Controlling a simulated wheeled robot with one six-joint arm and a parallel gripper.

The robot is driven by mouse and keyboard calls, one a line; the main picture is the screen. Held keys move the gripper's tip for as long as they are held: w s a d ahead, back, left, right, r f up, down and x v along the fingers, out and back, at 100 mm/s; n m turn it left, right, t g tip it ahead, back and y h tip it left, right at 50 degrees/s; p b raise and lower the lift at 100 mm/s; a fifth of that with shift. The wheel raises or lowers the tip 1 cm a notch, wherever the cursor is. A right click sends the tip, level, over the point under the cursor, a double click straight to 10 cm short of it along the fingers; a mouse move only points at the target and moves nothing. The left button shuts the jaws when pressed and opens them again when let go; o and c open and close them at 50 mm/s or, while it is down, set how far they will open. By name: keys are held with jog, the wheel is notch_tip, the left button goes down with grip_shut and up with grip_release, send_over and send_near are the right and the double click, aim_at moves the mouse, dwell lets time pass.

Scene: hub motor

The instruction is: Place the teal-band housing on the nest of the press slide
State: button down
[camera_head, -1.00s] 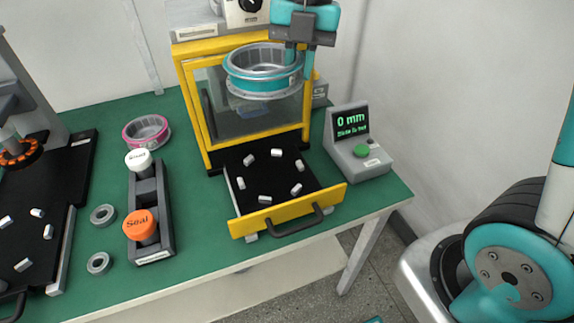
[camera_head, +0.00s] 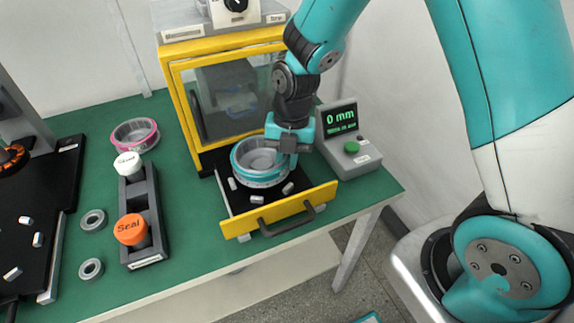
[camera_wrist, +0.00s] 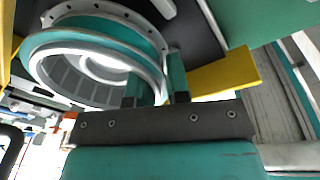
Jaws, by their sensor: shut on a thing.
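The teal-band housing (camera_head: 247,176) is a grey ring with a teal band. It is low over the black press slide (camera_head: 237,210), towards the back of its nest of white pegs. My gripper (camera_head: 287,160) is shut on the housing's right wall. In the wrist view the fingers (camera_wrist: 155,86) grip the rim of the housing (camera_wrist: 62,42). The housing looks about level. It hides the rear pegs; several front pegs (camera_head: 257,199) show. I cannot tell whether it touches the slide.
The yellow press frame (camera_head: 187,105) stands close behind. A display box with a green button (camera_head: 352,147) is to the right. A pink-band housing (camera_head: 135,134), the orange Seal stamp (camera_head: 131,229) and two grey rings (camera_head: 93,219) are to the left.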

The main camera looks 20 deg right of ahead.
jog(key=shift+f, duration=1.4)
jog(key=c, duration=1.1)
grip_release()
jog(key=shift+f, duration=0.1)
notch_tip(320, 180, up, 11)
jog(key=d, duration=0.1)
jog(key=s+a+r+m+y, duration=0.1)
jog(key=s+a+r+m, duration=0.1)
jog(key=s+m, duration=0.4)
jog(key=s+a+r+m+y, duration=0.1)
jog(key=s+r+m, duration=0.4)
jog(key=m, duration=0.4)
jog(key=s+a+r+m, duration=0.2)
jog(key=s+r+m, duration=0.2)
jog(key=s+m, duration=0.3)
jog(key=shift+s+a+m+t+y, duration=0.3)
jog(key=shift+m+t+y, duration=0.1)
jog(key=shift+m, duration=0.2)
